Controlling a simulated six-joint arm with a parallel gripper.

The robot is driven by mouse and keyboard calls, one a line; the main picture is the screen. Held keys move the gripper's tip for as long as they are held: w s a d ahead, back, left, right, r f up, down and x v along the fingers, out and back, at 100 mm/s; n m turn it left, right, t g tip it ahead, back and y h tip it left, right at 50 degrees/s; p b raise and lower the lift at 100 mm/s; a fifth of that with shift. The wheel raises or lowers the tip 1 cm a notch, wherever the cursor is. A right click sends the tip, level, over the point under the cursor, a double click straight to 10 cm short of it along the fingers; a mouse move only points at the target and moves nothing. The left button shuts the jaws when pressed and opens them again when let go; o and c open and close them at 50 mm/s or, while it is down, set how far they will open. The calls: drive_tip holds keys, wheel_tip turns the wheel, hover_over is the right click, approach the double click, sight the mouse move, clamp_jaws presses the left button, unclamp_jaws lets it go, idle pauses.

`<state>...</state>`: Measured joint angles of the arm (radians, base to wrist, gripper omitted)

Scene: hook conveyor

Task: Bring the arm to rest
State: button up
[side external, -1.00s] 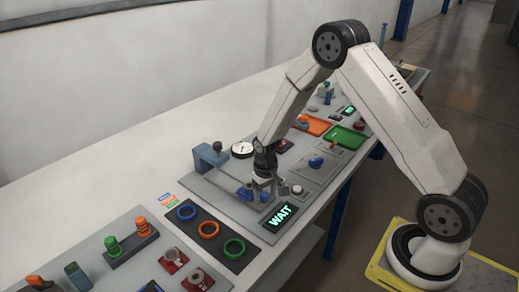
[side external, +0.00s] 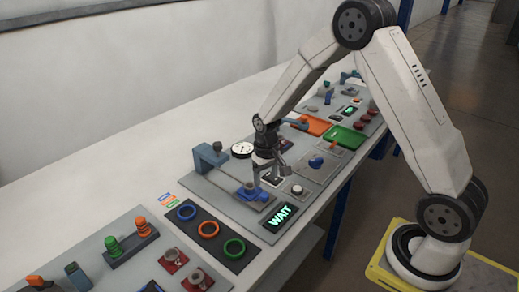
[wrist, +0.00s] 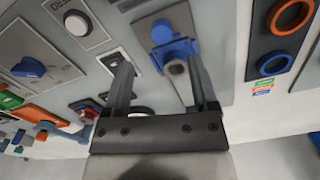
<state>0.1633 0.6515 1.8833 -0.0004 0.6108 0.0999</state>
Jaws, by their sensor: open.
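My arm reaches over the workbench. My gripper (side external: 270,178) is open and hangs above the grey panel (side external: 222,185), with nothing between its fingers in the side view. In the wrist view its two dark fingers (wrist: 160,80) stand apart. A blue part with a grey cylindrical piece (wrist: 172,45) shows beyond and between them. In the side view this blue part (side external: 247,192) sits on the panel just left of and below the fingertips, apart from them.
A display (side external: 281,215) reads WAIT in green. A dial gauge (side external: 242,150) and a blue bracket (side external: 208,157) stand close to the gripper. A black plate (side external: 222,223) carries blue, orange and green rings. Orange (side external: 314,126) and green (side external: 343,137) trays lie farther back. The bench's wall side is bare.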

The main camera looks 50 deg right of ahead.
drive_tip(key=shift+s+a+r, duration=0.1)
drive_tip(key=s+a+r+n+t, duration=0.1)
drive_tip(key=s+a+r, duration=0.2)
drive_tip(key=s, duration=0.4)
drive_tip(key=s+a+r+n+t, duration=0.1)
drive_tip(key=s+a+r+n, duration=0.1)
drive_tip(key=s+a+r, duration=0.2)
drive_tip(key=shift+s+r+t, duration=0.3)
drive_tip(key=shift+s+r, duration=0.15)
drive_tip(key=shift+s, duration=1.3)
idle(0.5)
